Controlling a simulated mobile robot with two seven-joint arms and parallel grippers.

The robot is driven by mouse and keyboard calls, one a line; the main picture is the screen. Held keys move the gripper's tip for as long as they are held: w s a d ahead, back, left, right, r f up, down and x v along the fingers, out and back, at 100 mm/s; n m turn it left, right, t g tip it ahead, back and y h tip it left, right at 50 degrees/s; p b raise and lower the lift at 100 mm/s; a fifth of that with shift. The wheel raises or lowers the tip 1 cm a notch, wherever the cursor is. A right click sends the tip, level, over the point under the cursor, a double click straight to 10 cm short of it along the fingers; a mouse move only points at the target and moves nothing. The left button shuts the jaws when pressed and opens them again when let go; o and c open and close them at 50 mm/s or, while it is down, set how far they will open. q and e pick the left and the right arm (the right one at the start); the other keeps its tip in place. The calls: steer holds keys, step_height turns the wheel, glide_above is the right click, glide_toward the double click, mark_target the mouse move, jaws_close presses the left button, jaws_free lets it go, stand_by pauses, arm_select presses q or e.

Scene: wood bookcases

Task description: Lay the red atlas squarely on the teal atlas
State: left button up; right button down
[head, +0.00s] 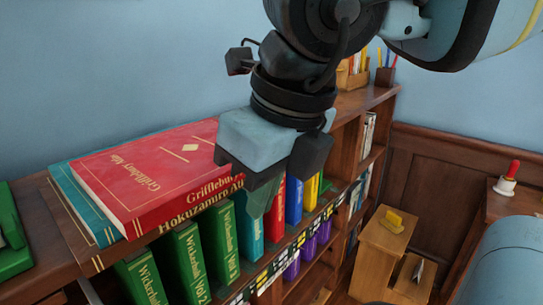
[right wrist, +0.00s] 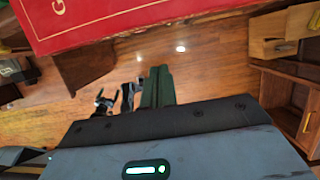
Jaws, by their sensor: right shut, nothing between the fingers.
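The red atlas (head: 150,170) lies flat on the teal atlas (head: 82,212) on top of the bookcase. The teal atlas shows as a strip along the red one's left side and at its front-left corner, so their edges do not line up there. My right gripper (head: 260,202) points down at the red atlas's right end, shut and empty, and hides that end. I cannot tell whether it touches the book. In the right wrist view the shut green fingers (right wrist: 158,86) show below the edge of the red cover (right wrist: 100,18). My left gripper is not in view.
Green books (head: 185,262) and other coloured volumes stand on the shelf below. A green object (head: 12,240) sits on the bookcase top at left. Pencil holders (head: 385,76) stand at its far end. A wooden step stool (head: 380,245) and a handbell (head: 507,180) are at right.

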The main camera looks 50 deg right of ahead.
steer(key=shift+w+a+p, duration=0.15)
steer(key=shift+w+p, duration=0.25)
steer(key=shift+w, duration=1.6)
